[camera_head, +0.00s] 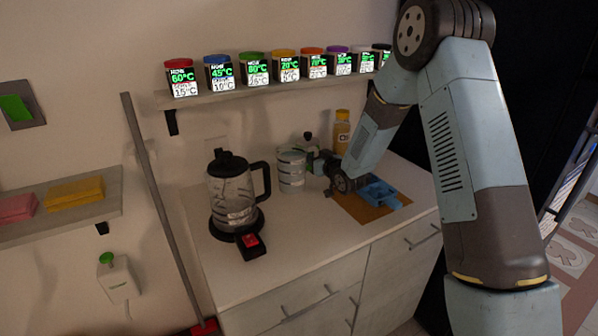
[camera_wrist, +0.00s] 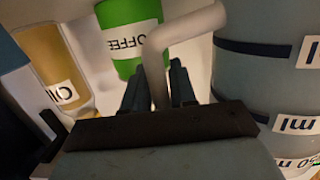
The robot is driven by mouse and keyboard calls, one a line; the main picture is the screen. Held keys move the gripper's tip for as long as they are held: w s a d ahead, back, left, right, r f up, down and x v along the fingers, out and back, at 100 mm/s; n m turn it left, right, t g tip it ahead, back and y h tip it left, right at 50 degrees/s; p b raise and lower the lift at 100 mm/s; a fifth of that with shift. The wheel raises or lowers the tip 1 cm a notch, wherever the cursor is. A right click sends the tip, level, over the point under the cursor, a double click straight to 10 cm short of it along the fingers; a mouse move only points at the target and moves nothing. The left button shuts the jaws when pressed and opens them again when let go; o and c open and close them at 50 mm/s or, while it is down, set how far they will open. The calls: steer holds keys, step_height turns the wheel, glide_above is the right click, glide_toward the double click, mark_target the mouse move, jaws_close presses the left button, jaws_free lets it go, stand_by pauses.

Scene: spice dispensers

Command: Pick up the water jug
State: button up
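The water jug (camera_head: 291,172) is a pale grey-white cylinder with a handle, on the counter right of the kettle. In the wrist view the jug (camera_wrist: 262,75) fills the right side, with dark bands and white "ml" labels. Its pale curved handle (camera_wrist: 190,28) runs down between the two dark fingers of my gripper (camera_wrist: 158,88). The fingers sit close against both sides of the handle, shut on it. In the head view my gripper (camera_head: 318,164) is at the jug's right side. The jug looks upright; its base appears to be at the counter.
A kettle (camera_head: 232,190) with a black lid stands left of the jug. A yellow bottle (camera_head: 341,130) and a green coffee container (camera_wrist: 128,22) are close by. A shelf of spice dispensers (camera_head: 285,68) hangs above.

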jaws_close()
stand_by(1.0)
